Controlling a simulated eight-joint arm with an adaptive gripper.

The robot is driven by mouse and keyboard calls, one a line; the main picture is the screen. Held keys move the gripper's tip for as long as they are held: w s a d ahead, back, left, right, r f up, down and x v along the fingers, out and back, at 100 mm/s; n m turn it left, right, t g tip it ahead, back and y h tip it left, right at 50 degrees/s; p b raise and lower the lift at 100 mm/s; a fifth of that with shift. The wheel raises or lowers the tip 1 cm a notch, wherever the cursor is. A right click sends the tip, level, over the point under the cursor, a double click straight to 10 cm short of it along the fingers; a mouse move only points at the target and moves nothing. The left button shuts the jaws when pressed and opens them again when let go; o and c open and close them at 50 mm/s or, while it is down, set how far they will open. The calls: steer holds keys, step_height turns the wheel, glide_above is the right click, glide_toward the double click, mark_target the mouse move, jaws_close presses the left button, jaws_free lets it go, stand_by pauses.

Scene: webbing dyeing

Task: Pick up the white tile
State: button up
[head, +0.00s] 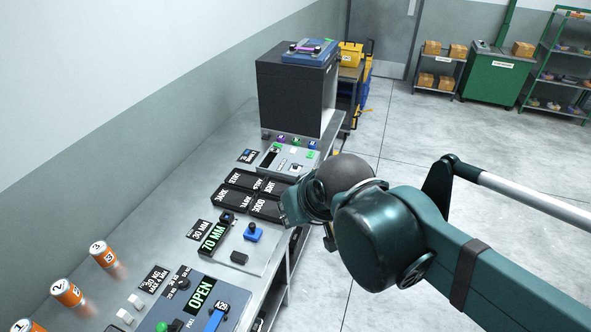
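Two small white pieces lie on the grey bench (205,185) near its lower left part: one white piece (135,301) and, just in front of it, another white piece (124,316). I cannot tell which of them is the white tile. My gripper (290,212) is over the right side of the bench, beside the black labelled trays, well apart from the white pieces. It is seen from behind and partly hidden by my wrist, so its fingers are unclear.
Numbered orange cans (67,292) stand along the wall. A panel reading OPEN (205,300) lies right of the white pieces, and a 70 MM panel (225,240) behind it. A tall black box (295,95) stands at the far end. Open floor lies to the right.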

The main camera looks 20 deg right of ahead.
steer(key=w+d+r+m+g, duration=0.1)
steer(key=w+d, duration=0.1)
steer(key=w, duration=0.5)
steer(key=w+d+r+m, duration=0.1)
steer(key=w+d+r, duration=0.1)
steer(key=w, duration=0.5)
steer(key=m+g+h, duration=0.2)
steer(key=m+g, duration=0.2)
steer(key=m, duration=0.3)
glide_above(295, 164)
steer(key=s+a, duration=0.2)
step_height(295, 164, down, 25)
steer(key=shift+d, duration=0.25)
steer(key=shift+f, duration=0.2)
steer(key=shift+x, duration=1.15)
steer(key=shift+x, duration=2.6)
